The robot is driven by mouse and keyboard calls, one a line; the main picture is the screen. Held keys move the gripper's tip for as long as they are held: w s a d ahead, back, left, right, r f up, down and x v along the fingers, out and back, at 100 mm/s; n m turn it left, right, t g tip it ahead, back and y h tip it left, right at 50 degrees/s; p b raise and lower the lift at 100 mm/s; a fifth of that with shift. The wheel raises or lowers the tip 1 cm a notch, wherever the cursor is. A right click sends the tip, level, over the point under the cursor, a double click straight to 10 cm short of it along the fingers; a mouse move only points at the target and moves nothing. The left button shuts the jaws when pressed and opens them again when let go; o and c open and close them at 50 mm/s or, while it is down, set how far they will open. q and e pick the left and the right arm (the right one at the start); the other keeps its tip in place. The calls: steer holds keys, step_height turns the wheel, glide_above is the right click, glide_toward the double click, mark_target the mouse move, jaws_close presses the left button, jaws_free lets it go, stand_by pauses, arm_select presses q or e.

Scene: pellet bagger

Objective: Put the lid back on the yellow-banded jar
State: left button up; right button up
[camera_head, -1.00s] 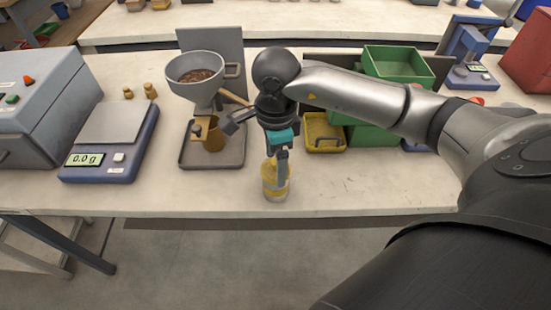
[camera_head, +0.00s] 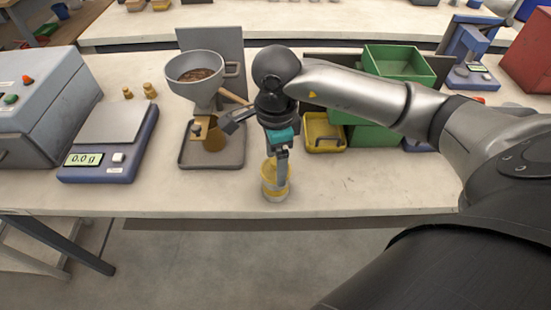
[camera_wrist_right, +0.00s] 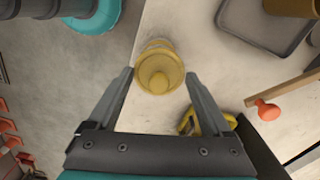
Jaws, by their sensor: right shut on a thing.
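The yellow lid (camera_wrist_right: 158,80), round with a knob on top, sits between the fingertips of my right gripper (camera_wrist_right: 159,72) in the right wrist view. My right gripper also shows in the head view (camera_head: 279,172), pointing down near the front edge of the bench, shut on the lid. The yellow-banded jar (camera_head: 275,196) stands upright directly below it. The lid is over the jar's mouth; I cannot tell whether it rests fully on the rim. The fingers partly hide lid and jar in the head view. My left gripper is not in view.
A grey tray (camera_head: 225,163) under a hopper (camera_head: 208,92) stands left of the jar. A scale (camera_head: 117,135) is further left. A yellow bin (camera_head: 324,145) and green bins (camera_head: 400,63) are behind right. The bench front (camera_head: 370,190) right of the jar is clear.

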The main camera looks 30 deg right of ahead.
steer(key=shift+f+b, duration=0.2)
steer(key=shift+b, duration=0.4)
stand_by(1.1)
steer(key=o, duration=1.2)
steer(key=shift+r+p, duration=2.3)
steer(key=shift+r, duration=1.25)
jaws_close()
